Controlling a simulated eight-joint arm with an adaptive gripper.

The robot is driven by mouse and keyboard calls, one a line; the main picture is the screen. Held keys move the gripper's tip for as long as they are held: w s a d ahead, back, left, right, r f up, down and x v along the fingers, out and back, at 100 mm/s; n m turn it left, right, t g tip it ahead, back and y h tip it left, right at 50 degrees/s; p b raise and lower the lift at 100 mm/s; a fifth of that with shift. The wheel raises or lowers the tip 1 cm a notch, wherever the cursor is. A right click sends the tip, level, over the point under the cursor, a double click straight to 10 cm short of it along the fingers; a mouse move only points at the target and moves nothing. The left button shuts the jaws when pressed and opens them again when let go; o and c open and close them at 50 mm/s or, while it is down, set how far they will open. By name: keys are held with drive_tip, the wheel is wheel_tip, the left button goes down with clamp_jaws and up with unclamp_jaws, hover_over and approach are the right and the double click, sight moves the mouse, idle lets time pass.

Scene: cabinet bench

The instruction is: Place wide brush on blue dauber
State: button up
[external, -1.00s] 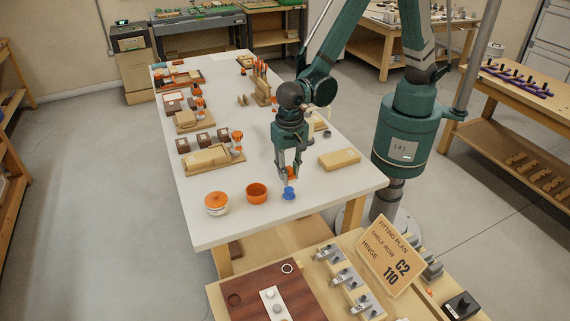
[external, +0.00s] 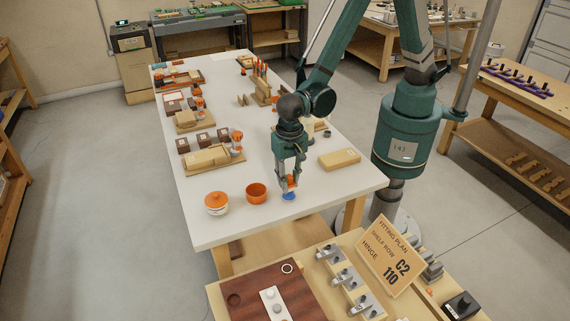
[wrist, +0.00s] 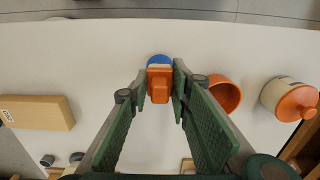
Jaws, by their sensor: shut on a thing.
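My gripper (external: 287,183) is shut on an orange piece, which I take to be the wide brush (wrist: 160,86). It sits between the fingertips in the wrist view, and a little orange shows between the fingers in the external view. The blue dauber (external: 289,197) stands on the white table near its front edge, directly below the fingertips. In the wrist view the dauber (wrist: 159,60) shows just past the brush, partly hidden by it. The brush appears to overlap the dauber's top; I cannot tell whether they touch.
An orange bowl (external: 256,193) stands left of the dauber, and a lidded orange-and-white pot (external: 216,203) is farther left. A light wooden block (external: 339,159) lies to the right. Wooden trays with blocks (external: 209,156) line the left side. The table's front edge is close.

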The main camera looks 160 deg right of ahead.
sight(290, 176)
drive_tip(key=shift+f, duration=0.15)
drive_tip(key=o, duration=0.9)
drive_tip(key=shift+c, duration=0.2)
wheel_tip(290, 176, up, 12)
drive_tip(key=shift+r+p, duration=0.2)
drive_tip(key=shift+p, duration=0.35)
idle(0.4)
drive_tip(key=shift+a, duration=0.1)
